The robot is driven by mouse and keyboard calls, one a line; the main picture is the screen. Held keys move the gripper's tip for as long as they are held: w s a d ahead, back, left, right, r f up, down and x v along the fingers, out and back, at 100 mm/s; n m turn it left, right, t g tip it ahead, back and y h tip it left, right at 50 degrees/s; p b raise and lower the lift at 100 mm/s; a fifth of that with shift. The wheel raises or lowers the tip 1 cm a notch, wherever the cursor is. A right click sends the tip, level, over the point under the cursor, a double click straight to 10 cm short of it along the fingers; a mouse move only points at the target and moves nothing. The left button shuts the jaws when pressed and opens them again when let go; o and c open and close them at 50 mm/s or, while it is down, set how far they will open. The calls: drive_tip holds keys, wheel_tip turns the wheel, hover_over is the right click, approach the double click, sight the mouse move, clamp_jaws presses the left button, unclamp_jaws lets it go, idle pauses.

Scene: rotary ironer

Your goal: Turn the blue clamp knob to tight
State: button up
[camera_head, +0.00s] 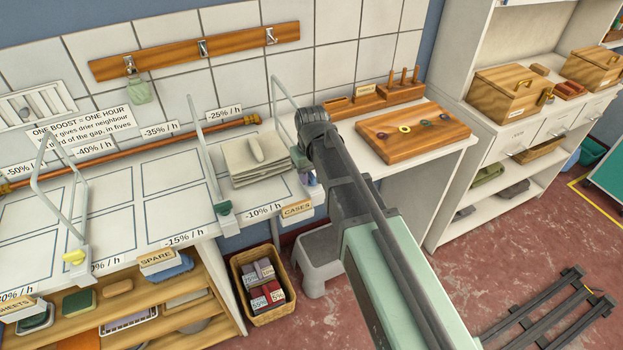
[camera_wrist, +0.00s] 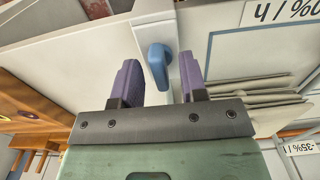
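The blue clamp knob (camera_wrist: 157,65) shows in the wrist view on a pale upright bracket, its lever hanging down in the picture. My gripper (camera_wrist: 160,80) is open, with one purple finger on each side of the knob and visible gaps between. I cannot tell how deep the knob sits between the fingers. In the head view, my arm covers most of that clamp at the right end of the white table, by the CASES label (camera_head: 297,209). Only a bit of my purple gripper (camera_head: 312,189) shows there.
A green knob (camera_head: 223,208) and a yellow knob (camera_head: 74,257) sit on other wire dividers along the table front. Folded cloths (camera_head: 246,165) lie just left of my gripper. A wooden tool board (camera_head: 405,134) lies to the right, and a grey stool (camera_head: 315,255) stands below.

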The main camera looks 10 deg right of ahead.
clamp_jaws()
drive_tip(key=shift+m, duration=0.4)
drive_tip(key=m, duration=1.2)
drive_tip(key=shift+m, duration=0.3)
drive_tip(key=m, duration=0.4)
drive_tip(key=shift+m, duration=0.3)
